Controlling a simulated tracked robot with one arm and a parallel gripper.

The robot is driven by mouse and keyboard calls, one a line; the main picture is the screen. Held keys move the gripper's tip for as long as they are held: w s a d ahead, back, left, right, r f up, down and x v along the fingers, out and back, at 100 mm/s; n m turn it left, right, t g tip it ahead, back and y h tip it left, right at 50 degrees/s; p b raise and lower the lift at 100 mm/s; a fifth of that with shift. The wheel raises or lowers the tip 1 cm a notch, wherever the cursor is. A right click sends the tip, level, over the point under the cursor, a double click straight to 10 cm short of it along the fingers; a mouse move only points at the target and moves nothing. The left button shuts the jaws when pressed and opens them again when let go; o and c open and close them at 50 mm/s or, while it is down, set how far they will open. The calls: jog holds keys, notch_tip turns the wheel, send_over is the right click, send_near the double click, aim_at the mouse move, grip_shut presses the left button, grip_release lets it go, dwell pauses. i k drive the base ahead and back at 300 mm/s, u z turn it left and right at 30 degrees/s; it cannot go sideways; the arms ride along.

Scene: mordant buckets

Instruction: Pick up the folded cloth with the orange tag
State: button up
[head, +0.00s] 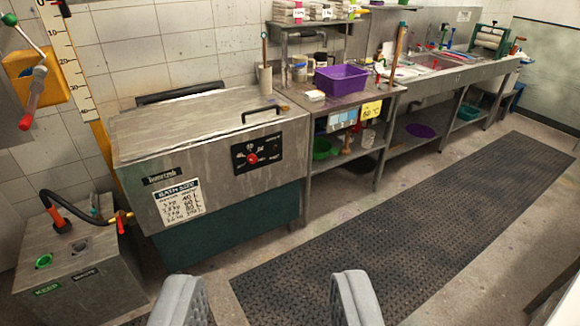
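I cannot make out a folded cloth with an orange tag in the head view. My gripper (267,292) shows at the bottom edge, its two grey fingers wide apart. It is open, with nothing between the fingers but floor. It is in front of the steel bath and clear of it.
A lidded steel bath (285,150) stands at left centre, beside a metal box (70,270) with a hose. A steel bench holds a purple tub (341,79). A sink counter (450,75) runs along the wall to the right. The dark floor mat (400,225) is clear.

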aim_at(315, 95)
jog(key=z, duration=0.2)
jog(key=i, duration=4.25)
